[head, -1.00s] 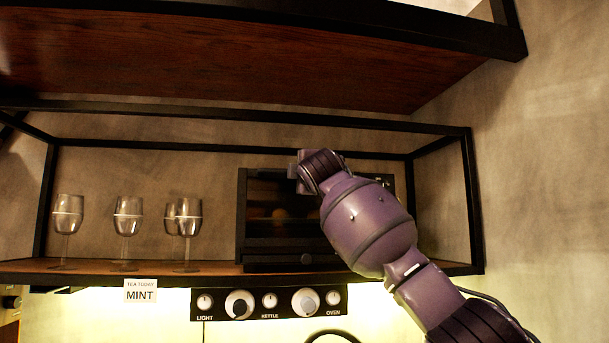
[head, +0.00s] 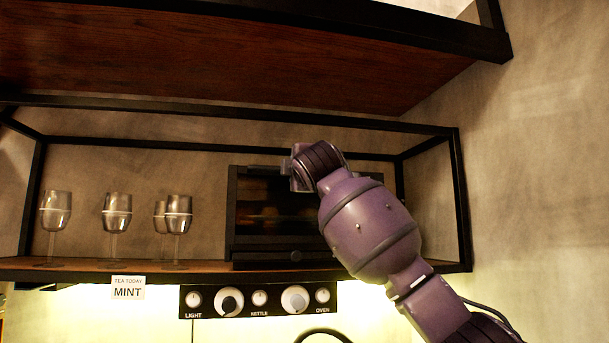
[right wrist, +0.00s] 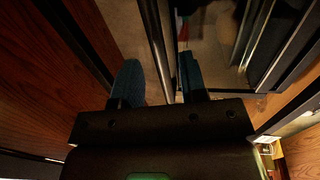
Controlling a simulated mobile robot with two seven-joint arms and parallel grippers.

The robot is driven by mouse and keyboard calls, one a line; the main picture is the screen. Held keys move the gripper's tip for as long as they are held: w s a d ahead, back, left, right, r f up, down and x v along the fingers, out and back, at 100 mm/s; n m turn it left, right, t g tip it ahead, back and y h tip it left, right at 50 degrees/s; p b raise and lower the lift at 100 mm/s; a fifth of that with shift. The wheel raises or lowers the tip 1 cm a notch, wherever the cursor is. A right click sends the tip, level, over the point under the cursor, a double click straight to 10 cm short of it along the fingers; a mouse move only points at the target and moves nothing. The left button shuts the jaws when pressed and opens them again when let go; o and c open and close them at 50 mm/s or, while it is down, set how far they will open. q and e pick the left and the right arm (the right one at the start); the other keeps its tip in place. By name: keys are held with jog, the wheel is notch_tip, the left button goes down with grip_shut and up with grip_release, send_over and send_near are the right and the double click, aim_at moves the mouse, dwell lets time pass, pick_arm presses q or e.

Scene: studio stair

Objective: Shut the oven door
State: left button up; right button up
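The dark oven (head: 233,215) stands on the shelf, right of the glasses. Its dark glass door (head: 262,226) looks upright or nearly so in the head view, with brownish shapes behind it; I cannot tell whether a gap is left. My right gripper (head: 297,168) is at the oven's upper front, and my forearm hides the oven's right part. In the right wrist view my right gripper (right wrist: 160,80) has its two fingers apart, with a long metal bar (right wrist: 157,45) showing in line with the gap. Whether they touch it is unclear. My left gripper is not in view.
Several stemmed glasses (head: 116,212) stand on the shelf (head: 130,266) left of the oven. A knob panel (head: 262,300) and a MINT card (head: 128,288) hang below. Black frame bars and a wooden upper board (head: 230,60) bound the space above.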

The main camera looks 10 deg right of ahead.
jog(key=s+f+b, duration=0.1)
jog(key=s, duration=0.5)
jog(key=shift+d, duration=0.1)
dwell(0.3)
